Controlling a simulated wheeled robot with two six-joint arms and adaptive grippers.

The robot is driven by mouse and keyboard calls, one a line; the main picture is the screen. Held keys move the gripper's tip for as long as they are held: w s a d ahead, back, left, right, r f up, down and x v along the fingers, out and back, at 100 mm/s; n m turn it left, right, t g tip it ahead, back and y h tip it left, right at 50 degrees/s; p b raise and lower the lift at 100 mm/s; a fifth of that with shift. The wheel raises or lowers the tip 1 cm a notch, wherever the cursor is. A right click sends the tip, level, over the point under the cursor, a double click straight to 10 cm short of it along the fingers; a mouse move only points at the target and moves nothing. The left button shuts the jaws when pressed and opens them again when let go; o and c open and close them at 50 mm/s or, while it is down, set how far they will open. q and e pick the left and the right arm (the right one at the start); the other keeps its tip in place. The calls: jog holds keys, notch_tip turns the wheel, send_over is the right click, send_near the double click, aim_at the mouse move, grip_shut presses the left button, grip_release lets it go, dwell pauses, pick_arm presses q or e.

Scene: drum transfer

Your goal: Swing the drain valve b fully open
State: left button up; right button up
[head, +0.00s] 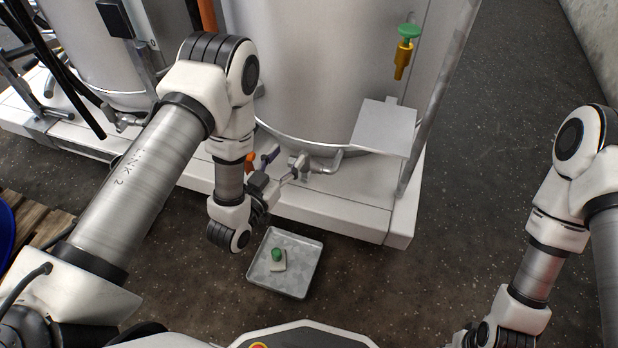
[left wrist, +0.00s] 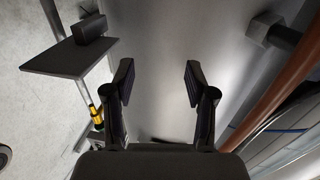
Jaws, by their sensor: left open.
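A metal drain valve (head: 302,164) with a short pipe sits low at the front of the right-hand tank (head: 310,70). Which way its handle points is hard to tell, as my gripper partly covers that area. My left gripper (head: 280,166) is open just left of the valve, its fingers pointing towards it. In the left wrist view the two fingers (left wrist: 160,80) stand apart with nothing between them; grey surface lies beyond. An orange piece (head: 250,160) shows just behind the gripper. My right arm comes in at the right; its fingers are outside the picture.
A metal tray (head: 308,266) with a green-topped item (head: 278,257) lies on the floor below the valve. A flat grey shelf (head: 384,127) juts out to the right. The white plinth (head: 340,212) edge runs below. Another low valve (head: 122,121) is on the left-hand tank.

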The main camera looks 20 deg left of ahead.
pick_arm(q)
jog(key=b, duration=0.4)
send_near(304, 167)
jog(key=w+r, duration=0.2)
jog(key=w, duration=0.2)
jog(key=b, duration=0.1)
jog(key=b+x, duration=0.1)
jog(key=x, duration=0.1)
jog(key=b+x, duration=0.1)
jog(key=x, duration=0.4)
jog(key=shift+s+d+f+b, duration=0.1)
jog(key=shift+d+f+b, duration=0.05)
jog(key=shift+f+b, duration=0.2)
jog(key=shift+w+r, duration=0.2)
jog(key=shift+w, duration=0.1)
grip_shut()
pick_arm(e)
notch_tip(304, 167, down, 11)
jog(key=shift+w+f, duration=0.15)
jog(key=shift+f, duration=0.05)
